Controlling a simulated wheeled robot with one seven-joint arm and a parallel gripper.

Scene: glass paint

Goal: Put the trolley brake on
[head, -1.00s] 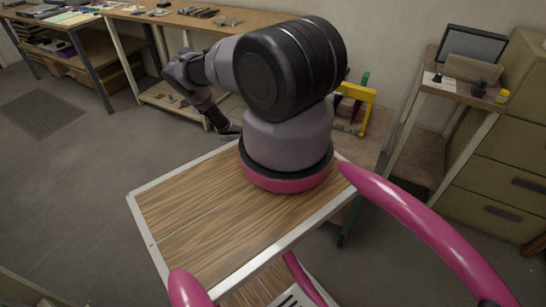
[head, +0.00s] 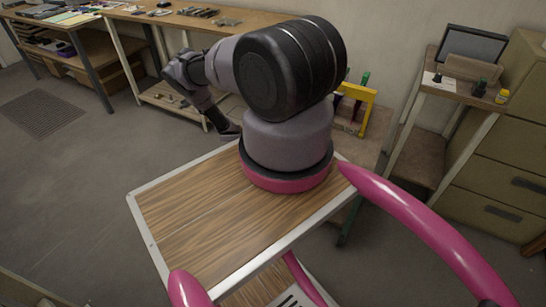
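My gripper (head: 229,132) is a small dark shape at the end of my arm. It hangs down beyond the far edge of the wood-topped platform that carries my arm. Its fingers are too small and edge-on to show whether it is open or shut. No brake lever or pedal shows. A low wood-topped stand (head: 372,158) with a green leg is partly hidden behind my arm; I cannot tell whether it is the trolley. Nothing shows my gripper touching it.
A workbench (head: 262,20) with tools and a lower shelf runs along the back wall. A yellow frame (head: 357,91) rises from the stand. At right are a side table (head: 460,94) and a drawer cabinet (head: 506,150). The floor at left is clear around a dark grate (head: 42,113).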

